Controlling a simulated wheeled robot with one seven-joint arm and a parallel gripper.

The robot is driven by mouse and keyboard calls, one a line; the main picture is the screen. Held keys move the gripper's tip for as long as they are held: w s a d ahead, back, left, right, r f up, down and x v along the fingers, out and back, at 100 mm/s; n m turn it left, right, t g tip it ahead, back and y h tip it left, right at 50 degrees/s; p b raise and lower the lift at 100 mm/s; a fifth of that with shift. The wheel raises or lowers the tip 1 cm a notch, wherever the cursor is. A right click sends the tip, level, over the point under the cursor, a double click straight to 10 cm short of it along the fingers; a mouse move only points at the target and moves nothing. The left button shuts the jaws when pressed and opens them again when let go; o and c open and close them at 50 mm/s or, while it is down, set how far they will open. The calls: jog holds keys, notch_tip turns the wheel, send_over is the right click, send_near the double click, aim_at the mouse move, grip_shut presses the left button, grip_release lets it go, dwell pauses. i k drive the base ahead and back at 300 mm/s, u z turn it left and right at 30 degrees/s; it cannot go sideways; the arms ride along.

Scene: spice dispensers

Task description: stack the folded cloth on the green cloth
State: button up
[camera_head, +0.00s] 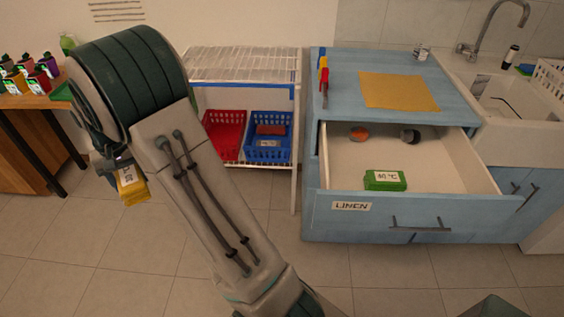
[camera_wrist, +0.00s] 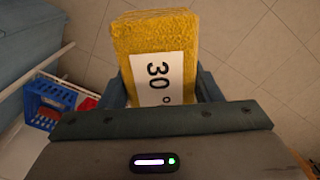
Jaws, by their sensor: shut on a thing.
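My gripper (camera_head: 117,165) is shut on a folded yellow cloth (camera_head: 133,186), held in the air over the floor at the left of the head view. In the wrist view the folded cloth (camera_wrist: 155,42) fills the upper middle and carries a white label reading 30°. The green cloth (camera_head: 384,180) is folded with a white label and lies inside the open drawer (camera_head: 408,214) marked LINEN, well to the right of my gripper. My arm hides part of the floor between them.
A flat yellow cloth (camera_head: 399,91) lies on the blue counter. An orange item (camera_head: 359,133) and a dark cup-like item (camera_head: 410,136) lie at the drawer's back. Red (camera_head: 224,133) and blue baskets (camera_head: 268,137) stand in the white rack. Spice dispensers (camera_head: 28,70) stand far left.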

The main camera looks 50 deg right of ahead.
aim_at(387, 177)
jog(key=k, duration=0.3)
jog(key=z, duration=1.95)
